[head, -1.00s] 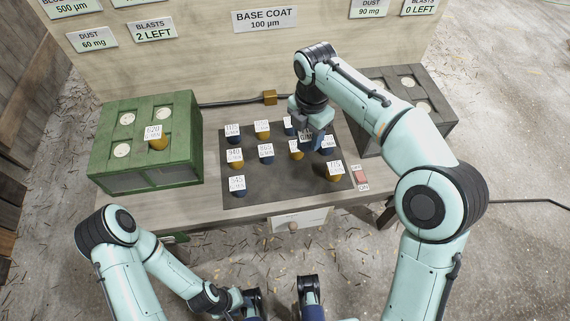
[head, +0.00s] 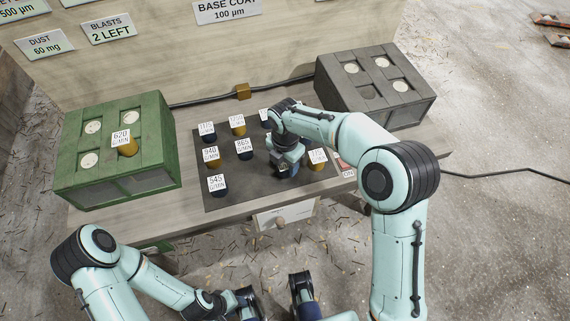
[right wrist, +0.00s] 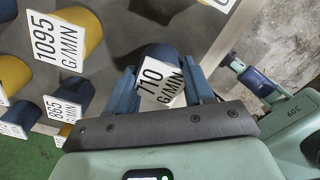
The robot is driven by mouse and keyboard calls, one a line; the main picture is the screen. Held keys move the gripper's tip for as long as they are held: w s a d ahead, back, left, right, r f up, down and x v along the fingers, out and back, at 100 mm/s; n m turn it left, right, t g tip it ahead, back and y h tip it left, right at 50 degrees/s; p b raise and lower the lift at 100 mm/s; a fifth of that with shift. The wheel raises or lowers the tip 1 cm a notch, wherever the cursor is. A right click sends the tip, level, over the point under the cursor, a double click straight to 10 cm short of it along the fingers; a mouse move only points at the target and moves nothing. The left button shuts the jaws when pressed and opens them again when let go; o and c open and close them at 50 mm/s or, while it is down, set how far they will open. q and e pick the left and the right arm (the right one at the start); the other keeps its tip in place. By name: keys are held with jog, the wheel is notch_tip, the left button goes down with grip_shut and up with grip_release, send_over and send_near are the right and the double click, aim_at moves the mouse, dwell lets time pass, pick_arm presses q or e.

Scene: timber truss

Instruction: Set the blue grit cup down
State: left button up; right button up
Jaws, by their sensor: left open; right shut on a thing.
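My right gripper (head: 286,172) is low over the front right part of the dark mat (head: 262,196). It is shut on a dark blue cup (right wrist: 158,52) with a white tag reading 710 G/MIN, seen between the blue fingers in the right wrist view. The tag looks tilted there. In the head view the gripper mostly hides this cup, and I cannot tell whether its base touches the mat. My left gripper (head: 273,306) is open and empty, in front of the bench at the bottom of the head view.
Several tagged blue and yellow cups stand on the mat, including a blue 865 cup (head: 244,152) and a yellow cup (head: 317,164) close right of my gripper. A green box (head: 120,185) holds a yellow 620 cup (head: 128,148). A grey box (head: 400,115) stands back right.

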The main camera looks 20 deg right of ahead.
jog(key=shift+f, duration=0.35)
jog(key=shift+f, duration=0.1)
jog(key=o, duration=1.1)
jog(key=shift+o, duration=0.2)
notch_tip(320, 180, up, 12)
jog(key=p, duration=0.2)
jog(key=shift+s, duration=0.1)
